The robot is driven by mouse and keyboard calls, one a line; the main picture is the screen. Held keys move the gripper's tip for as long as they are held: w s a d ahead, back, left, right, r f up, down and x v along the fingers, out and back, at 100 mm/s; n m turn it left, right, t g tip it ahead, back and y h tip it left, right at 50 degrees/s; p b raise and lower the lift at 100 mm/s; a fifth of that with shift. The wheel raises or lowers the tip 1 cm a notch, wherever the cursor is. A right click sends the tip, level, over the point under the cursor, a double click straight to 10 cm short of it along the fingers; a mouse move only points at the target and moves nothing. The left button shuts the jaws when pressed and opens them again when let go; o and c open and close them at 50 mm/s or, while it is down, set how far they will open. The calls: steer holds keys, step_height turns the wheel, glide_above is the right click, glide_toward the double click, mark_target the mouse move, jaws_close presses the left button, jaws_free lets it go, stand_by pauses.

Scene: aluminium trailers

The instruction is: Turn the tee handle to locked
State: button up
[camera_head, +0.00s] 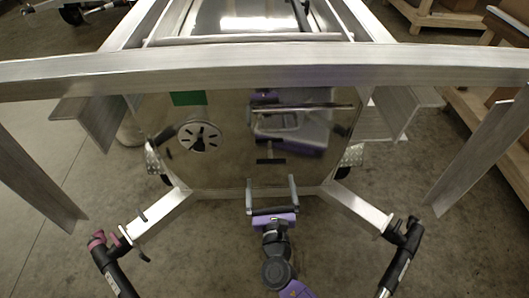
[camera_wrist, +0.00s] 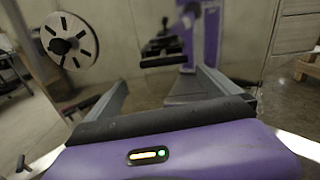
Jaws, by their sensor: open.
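A shiny, mirror-like panel (camera_head: 225,165) faces me under the trailer's front beam. A small dark horizontal bar on it, which looks like the tee handle (camera_head: 270,161), lies low and right of the panel's middle. It also shows in the wrist view (camera_wrist: 163,61), seen between my fingers and beyond them. Its shaft and any lock marking cannot be made out. My gripper (camera_head: 270,182) is open and empty, just below and in front of the handle, apart from it. In the wrist view my gripper's two grey fingers (camera_wrist: 160,80) point toward the panel.
A round slotted disc (camera_head: 200,136) is on the panel's left, with a green patch (camera_head: 188,98) above it. A metal rod (camera_head: 303,107) crosses the upper right. My purple body is reflected in the panel. The aluminium beam (camera_head: 260,68) spans above; slanted frame members flank both sides.

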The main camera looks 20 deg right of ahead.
mark_target(271, 161)
steer(key=shift+n, duration=0.5)
steer(key=x, duration=0.5)
steer(key=r+x, duration=0.1)
steer(key=x, duration=0.1)
steer(key=shift+w+d+f, duration=0.1)
steer(key=shift+w+d, duration=0.15)
steer(key=shift+d, duration=0.25)
steer(key=c, duration=1)
